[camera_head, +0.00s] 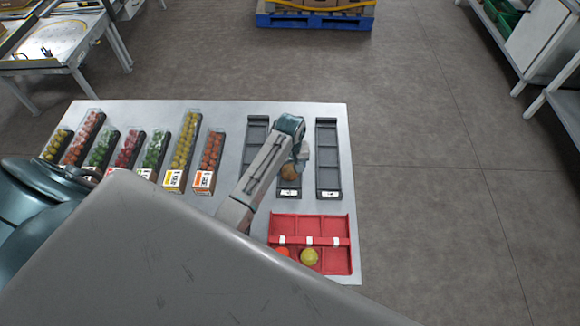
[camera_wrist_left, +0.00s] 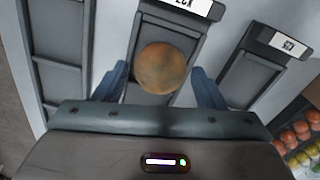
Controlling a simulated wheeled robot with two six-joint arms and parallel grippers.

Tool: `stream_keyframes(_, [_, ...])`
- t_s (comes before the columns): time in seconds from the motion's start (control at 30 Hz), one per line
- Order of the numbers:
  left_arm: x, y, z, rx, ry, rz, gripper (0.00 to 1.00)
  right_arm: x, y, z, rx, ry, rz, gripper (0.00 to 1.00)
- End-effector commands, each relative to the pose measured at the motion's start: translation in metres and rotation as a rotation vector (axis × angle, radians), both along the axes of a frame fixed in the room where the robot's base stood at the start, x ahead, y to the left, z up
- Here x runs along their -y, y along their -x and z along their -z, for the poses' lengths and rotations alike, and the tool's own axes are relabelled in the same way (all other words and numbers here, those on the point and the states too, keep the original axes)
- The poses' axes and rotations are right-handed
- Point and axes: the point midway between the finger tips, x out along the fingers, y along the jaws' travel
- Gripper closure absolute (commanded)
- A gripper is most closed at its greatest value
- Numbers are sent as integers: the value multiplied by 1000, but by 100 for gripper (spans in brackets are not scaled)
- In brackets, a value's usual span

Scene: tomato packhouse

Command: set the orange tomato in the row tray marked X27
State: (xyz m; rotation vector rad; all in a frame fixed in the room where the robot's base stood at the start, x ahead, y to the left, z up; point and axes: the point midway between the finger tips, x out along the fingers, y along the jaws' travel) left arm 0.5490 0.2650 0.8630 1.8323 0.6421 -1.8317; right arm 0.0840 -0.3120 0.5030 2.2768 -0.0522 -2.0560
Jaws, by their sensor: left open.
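The orange-brown tomato (camera_head: 289,173) is at the label end of the middle dark row tray (camera_head: 291,193). In the left wrist view the tomato (camera_wrist_left: 162,68) sits over one compartment of that tray (camera_wrist_left: 140,105), near its white label (camera_wrist_left: 186,6). The label is upside down and cut by the frame edge; it appears to begin with X2. My left gripper (camera_wrist_left: 160,76) is open, with one blue finger on each side of the tomato and visible gaps between. In the head view my left arm hides much of the tray. My right gripper is not in view.
Dark row trays stand left (camera_head: 257,131) and right (camera_head: 328,158) of the middle one. Several filled tomato packs (camera_head: 183,150) stand at left. My grey body part covers the foreground.

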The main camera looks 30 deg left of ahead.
Motion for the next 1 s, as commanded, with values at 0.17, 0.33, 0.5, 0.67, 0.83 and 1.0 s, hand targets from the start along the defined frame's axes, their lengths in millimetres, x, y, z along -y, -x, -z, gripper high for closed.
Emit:
stream_keyframes(0.17, [0, 0, 0, 0, 0, 0, 36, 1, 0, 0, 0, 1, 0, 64])
stream_keyframes(0.33, [0, 0, 0, 0, 0, 0, 36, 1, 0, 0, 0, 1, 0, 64])
stream_keyframes(0.5, [0, 0, -6, 0, 0, 0, 36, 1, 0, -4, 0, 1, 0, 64])
stream_keyframes(0.67, [0, 0, -14, 0, 0, 0, 36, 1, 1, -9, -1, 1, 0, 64])
stream_keyframes(0.83, [0, 0, -21, 2, 0, 0, 36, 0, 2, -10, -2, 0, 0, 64])
stream_keyframes(1.0, [0, 0, -30, 1, -1, 0, 36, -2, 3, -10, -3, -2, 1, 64])
